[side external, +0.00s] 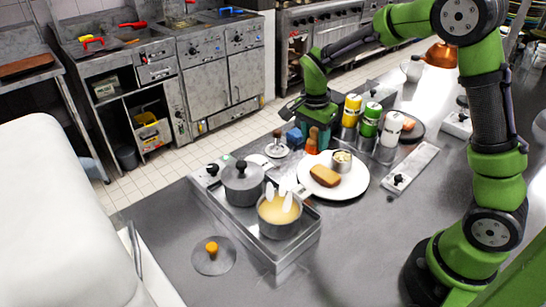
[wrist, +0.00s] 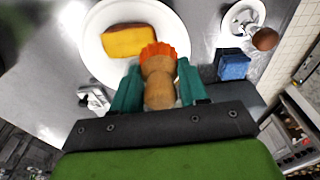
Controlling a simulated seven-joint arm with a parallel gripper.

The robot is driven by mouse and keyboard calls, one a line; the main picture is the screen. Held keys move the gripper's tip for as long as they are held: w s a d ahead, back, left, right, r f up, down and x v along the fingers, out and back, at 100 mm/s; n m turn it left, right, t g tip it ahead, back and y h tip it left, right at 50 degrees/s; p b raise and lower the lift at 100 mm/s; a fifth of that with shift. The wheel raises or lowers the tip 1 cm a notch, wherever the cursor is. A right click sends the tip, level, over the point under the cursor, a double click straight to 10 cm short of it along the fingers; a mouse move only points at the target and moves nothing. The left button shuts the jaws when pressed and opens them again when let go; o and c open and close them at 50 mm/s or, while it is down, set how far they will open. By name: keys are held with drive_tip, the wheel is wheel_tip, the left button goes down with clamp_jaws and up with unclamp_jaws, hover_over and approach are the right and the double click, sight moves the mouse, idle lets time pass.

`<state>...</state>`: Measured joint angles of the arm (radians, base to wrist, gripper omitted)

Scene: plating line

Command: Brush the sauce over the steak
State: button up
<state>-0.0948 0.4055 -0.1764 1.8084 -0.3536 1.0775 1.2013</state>
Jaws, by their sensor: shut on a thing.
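The steak (side external: 325,176) is a brown block on a white round plate (side external: 347,190). In the wrist view the steak (wrist: 130,42) has a yellow-orange top and a dark brown edge. My gripper (wrist: 158,88) is shut on a brush (wrist: 158,72) with a wooden handle and orange bristles. The bristles are by the steak's right end in the wrist view; I cannot tell whether they touch. In the side view the brush (side external: 312,140) is at the plate's far edge, behind the steak. A pot of pale yellow sauce (side external: 278,214) stands on the cooktop.
A small metal cup (side external: 342,157) is on the plate beside the steak. Yellow, green and white bottles (side external: 369,120) stand close behind the plate. A blue block (side external: 294,136) and a wooden-knobbed tool (side external: 277,147) are left of the brush. A lidded pot (side external: 242,184) stands by the sauce.

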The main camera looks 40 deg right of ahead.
drive_tip(key=shift+r, duration=1.6)
